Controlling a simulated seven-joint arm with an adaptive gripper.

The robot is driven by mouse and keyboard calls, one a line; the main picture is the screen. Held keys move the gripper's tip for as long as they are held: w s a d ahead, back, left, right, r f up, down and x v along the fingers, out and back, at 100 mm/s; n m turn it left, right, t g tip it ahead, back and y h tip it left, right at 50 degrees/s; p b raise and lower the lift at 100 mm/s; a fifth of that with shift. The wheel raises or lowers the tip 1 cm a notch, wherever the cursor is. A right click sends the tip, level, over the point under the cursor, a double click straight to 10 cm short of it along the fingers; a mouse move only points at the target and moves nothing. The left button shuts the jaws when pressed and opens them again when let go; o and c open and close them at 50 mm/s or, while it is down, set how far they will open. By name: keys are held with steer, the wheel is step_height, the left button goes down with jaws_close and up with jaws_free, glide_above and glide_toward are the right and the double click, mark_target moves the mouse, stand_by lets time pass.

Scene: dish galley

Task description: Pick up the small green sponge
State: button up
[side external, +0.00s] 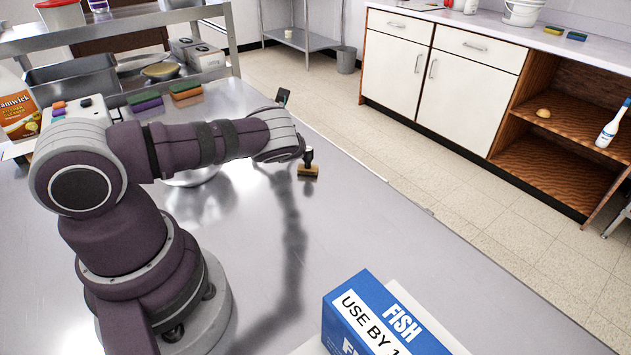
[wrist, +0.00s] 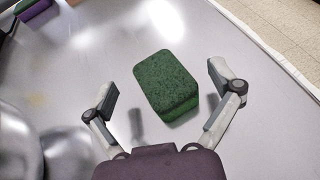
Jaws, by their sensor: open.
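The small green sponge (wrist: 166,82) lies on the shiny metal table in the wrist view, a rounded block with a dark speckled top, slightly turned. My gripper (wrist: 163,85) is open and empty, with one finger to the left of the sponge and one to the right; neither visibly touches it. I cannot tell the height left between fingertips and sponge. In the side external view my wrist hides most of the gripper.
A metal bowl (wrist: 68,152) stands close on the left, partly behind my arm in the side view. A blue fish box (side external: 375,320) stands at the front. The table's right edge (side external: 372,172) drops to the floor.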

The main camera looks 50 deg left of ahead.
steer(key=shift+w+a+f, duration=0.1)
steer(key=shift+a+f, duration=0.05)
steer(key=shift+a, duration=0.15)
steer(key=shift+c, duration=0.3)
steer(key=c, duration=1)
steer(key=shift+o, duration=0.2)
